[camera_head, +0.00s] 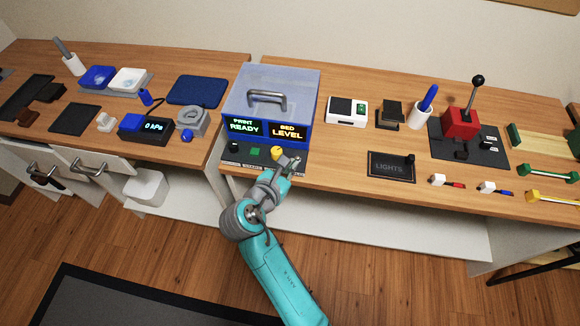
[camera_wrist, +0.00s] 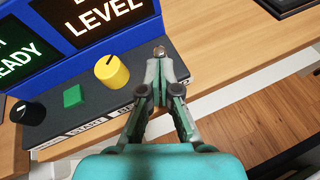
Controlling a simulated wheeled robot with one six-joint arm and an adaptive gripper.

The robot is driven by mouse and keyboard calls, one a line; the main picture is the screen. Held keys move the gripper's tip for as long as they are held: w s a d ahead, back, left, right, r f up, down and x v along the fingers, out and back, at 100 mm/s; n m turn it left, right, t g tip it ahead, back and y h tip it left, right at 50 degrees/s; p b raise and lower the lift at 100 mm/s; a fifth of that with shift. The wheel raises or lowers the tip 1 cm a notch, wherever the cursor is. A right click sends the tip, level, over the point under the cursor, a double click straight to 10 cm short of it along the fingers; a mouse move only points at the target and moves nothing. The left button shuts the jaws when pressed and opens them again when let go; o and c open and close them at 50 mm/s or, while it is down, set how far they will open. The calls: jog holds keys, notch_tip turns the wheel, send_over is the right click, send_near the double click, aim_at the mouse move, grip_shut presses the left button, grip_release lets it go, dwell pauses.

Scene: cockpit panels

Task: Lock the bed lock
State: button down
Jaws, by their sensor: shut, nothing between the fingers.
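The blue printer unit (camera_head: 315,110) has a clear lid and two lit screens reading PRINT READY and BED LEVEL. Its dark control strip (camera_wrist: 75,125) carries a black knob (camera_wrist: 28,113), a green button (camera_wrist: 72,96) and a yellow knob (camera_wrist: 111,71); the yellow knob (camera_head: 277,153) also shows in the head view. My gripper (camera_wrist: 158,72) is shut with no object held, at the strip's right end, right of the yellow knob. A small grey metal piece (camera_wrist: 160,51) shows at the fingertips; I cannot tell whether it is the bed lock. The fingers hide the label there.
Right of the printer are a white box (camera_head: 346,111), a LIGHTS panel (camera_head: 391,165) and a red lever box (camera_head: 460,124). Left across a gap is a 0 kPa display (camera_head: 147,129). Bare wooden tabletop (camera_wrist: 215,40) lies right of my gripper.

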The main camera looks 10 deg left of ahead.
aim_at(292, 156)
jog(key=shift+w+r+g, duration=0.1)
jog(key=shift+r+g, duration=0.05)
jog(key=shift+g, duration=0.15)
jog(key=shift+w+r+n+g, duration=0.3)
jog(key=shift+w+r+g, duration=0.1)
jog(key=shift+g, duration=0.5)
jog(key=shift+w+r, duration=0.45)
jog(key=shift+w, duration=0.2)
jog(key=shift+s+r, duration=0.1)
jog(key=shift+r, duration=0.65)
